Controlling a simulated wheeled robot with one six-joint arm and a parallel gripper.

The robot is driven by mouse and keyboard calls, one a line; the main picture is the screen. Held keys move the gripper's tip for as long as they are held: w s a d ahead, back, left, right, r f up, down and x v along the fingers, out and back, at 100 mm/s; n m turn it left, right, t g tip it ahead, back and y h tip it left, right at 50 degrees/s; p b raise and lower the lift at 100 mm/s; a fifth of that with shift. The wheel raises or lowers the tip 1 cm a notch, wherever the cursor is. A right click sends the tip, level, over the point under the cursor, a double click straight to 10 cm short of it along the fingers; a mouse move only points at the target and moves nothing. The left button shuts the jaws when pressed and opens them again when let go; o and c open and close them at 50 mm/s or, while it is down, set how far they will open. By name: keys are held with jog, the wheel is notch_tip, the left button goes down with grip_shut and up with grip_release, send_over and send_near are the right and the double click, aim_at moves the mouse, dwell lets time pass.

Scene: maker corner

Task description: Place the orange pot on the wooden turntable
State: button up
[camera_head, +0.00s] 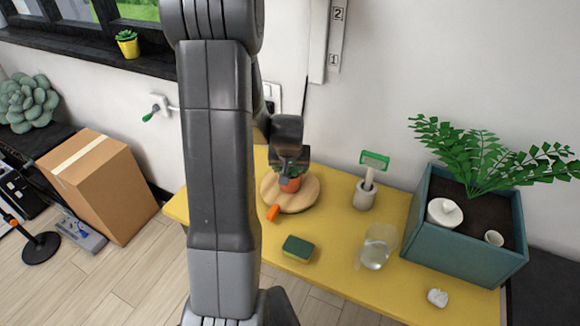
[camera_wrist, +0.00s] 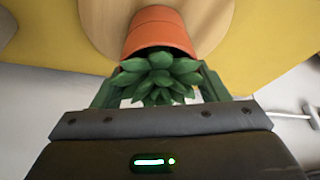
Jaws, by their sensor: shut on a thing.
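The orange pot (camera_head: 290,184) holds a green succulent (camera_wrist: 158,75) and shows over the wooden turntable (camera_head: 303,200), a round light-wood disc on the yellow table. In the wrist view the orange pot (camera_wrist: 160,32) has the wooden turntable (camera_wrist: 98,22) behind it. My gripper (camera_head: 290,165) is above the turntable, shut on the pot, with a finger on either side of the plant in the wrist view. The pot looks upright in the head view. I cannot tell whether its base touches the turntable, and my gripper hides part of the plant.
On the yellow table (camera_head: 335,225) are an orange object (camera_head: 273,212), a sponge (camera_head: 298,248), a glass (camera_head: 376,247), a beige holder (camera_head: 365,195) with a green-headed tool, and a white lump (camera_head: 437,298). A teal planter (camera_head: 466,250) fills the right end. My arm hides the table's left part.

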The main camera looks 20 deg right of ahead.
jog(key=shift+f, duration=0.1)
jog(key=o, duration=1.2)
jog(key=shift+c, duration=0.2)
jog(key=shift+s+r, duration=0.1)
jog(key=shift+r, duration=0.5)
jog(key=b+v, duration=0.1)
jog(key=v, duration=1)
jog(key=shift+s, duration=0.1)
